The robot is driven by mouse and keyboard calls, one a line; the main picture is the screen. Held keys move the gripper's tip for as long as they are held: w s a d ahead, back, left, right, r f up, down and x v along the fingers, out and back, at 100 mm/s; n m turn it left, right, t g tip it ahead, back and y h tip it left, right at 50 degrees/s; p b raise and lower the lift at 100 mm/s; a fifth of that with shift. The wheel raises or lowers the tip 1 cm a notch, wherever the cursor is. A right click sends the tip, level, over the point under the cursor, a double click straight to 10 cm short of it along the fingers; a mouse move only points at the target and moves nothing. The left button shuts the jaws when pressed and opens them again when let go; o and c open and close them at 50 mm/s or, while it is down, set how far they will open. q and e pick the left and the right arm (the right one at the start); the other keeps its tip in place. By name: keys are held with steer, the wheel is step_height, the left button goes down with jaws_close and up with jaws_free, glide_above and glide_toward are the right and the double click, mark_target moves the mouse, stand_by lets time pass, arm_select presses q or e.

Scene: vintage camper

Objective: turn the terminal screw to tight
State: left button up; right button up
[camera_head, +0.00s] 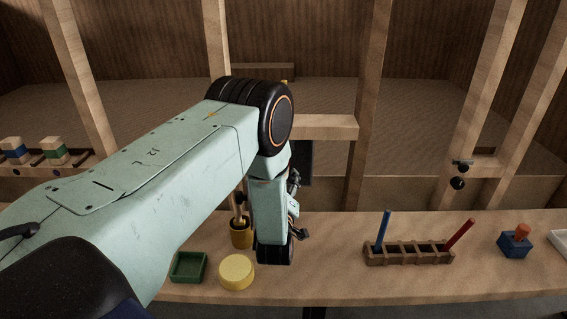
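My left arm comes in from the left and reaches over the bench, its wrist hanging down in the middle. Parts of my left gripper (301,208) show just right of the wrist, in front of a dark upright panel (306,160) on the wooden frame. The fingers are small and mostly hidden by my wrist, so I cannot tell if they are open or touching anything. I cannot make out the terminal screw; the arm covers part of the panel. My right gripper is not in view.
On the wooden bench (340,285) are a green tray (188,267), a yellow round block (237,272), a yellow cup (241,236) with a tool, a slotted rack (408,254) with blue and red rods, and a blue block (515,244) with a red handle. A black knob (457,183) is at right.

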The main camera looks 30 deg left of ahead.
arm_select(q)
steer(key=x, duration=0.6)
steer(key=shift+w+a, duration=0.2)
steer(key=shift+a, duration=0.3)
steer(key=shift+w+a+r, duration=0.15)
steer(key=shift+w+a, duration=0.2)
steer(key=shift+a, duration=0.05)
steer(key=shift+w+d, duration=0.15)
steer(key=c, duration=1.1)
